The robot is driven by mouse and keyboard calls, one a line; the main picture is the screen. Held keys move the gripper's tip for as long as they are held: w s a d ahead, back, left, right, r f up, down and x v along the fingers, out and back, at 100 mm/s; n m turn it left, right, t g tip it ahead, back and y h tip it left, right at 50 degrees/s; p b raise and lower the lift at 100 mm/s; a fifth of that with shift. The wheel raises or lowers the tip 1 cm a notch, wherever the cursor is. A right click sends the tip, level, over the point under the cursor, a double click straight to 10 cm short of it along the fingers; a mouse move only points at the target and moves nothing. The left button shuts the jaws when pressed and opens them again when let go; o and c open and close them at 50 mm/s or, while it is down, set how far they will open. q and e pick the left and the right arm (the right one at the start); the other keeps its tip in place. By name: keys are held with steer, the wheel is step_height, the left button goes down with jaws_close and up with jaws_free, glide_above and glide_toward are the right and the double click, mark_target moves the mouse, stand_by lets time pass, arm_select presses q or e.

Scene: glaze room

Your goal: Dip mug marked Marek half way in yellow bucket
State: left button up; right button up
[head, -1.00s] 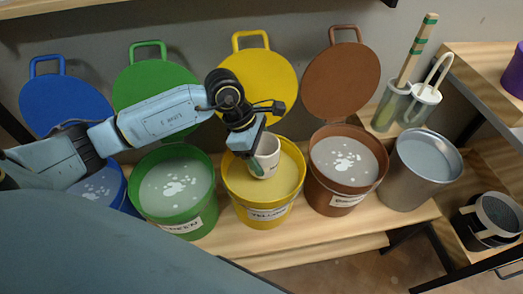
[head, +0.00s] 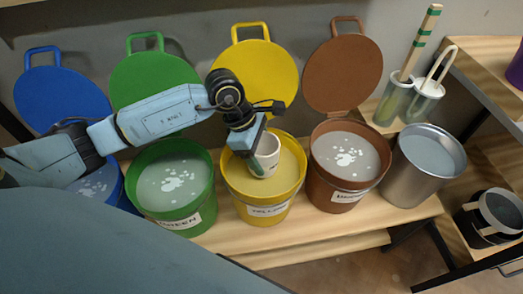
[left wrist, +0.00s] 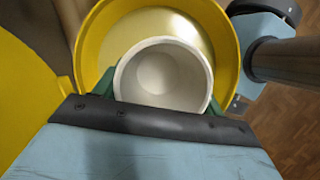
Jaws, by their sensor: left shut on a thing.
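A white mug (head: 267,150) is held by my left gripper (head: 254,162) inside the yellow bucket (head: 262,211), over its yellowish glaze. The mug tilts slightly in the head view. In the left wrist view the mug (left wrist: 164,77) shows its open, empty-looking inside between green finger pads, with the yellow bucket (left wrist: 91,50) around it. How deep its base sits in the glaze is hard to tell. Any name on the mug is not readable. My right gripper is not in view.
A green bucket (head: 178,220) stands left of the yellow one and a brown bucket (head: 338,194) right. A steel bucket (head: 409,180) is farther right. Open lids, such as the yellow lid (head: 262,70), stand behind. Brushes or tongs stand in holders (head: 424,101) at the back right.

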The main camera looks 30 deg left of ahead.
arm_select(q)
steer(key=shift+f+b, duration=1.8)
steer(key=shift+f, duration=0.5)
steer(key=shift+f+b, duration=0.3)
steer(key=shift+r, duration=0.1)
steer(key=shift+r+p, duration=2.6)
steer(key=shift+r, duration=0.95)
step_height(320, 180, up, 6)
steer(key=p, duration=0.3)
steer(key=shift+f+p, duration=0.2)
steer(key=shift+p, duration=0.2)
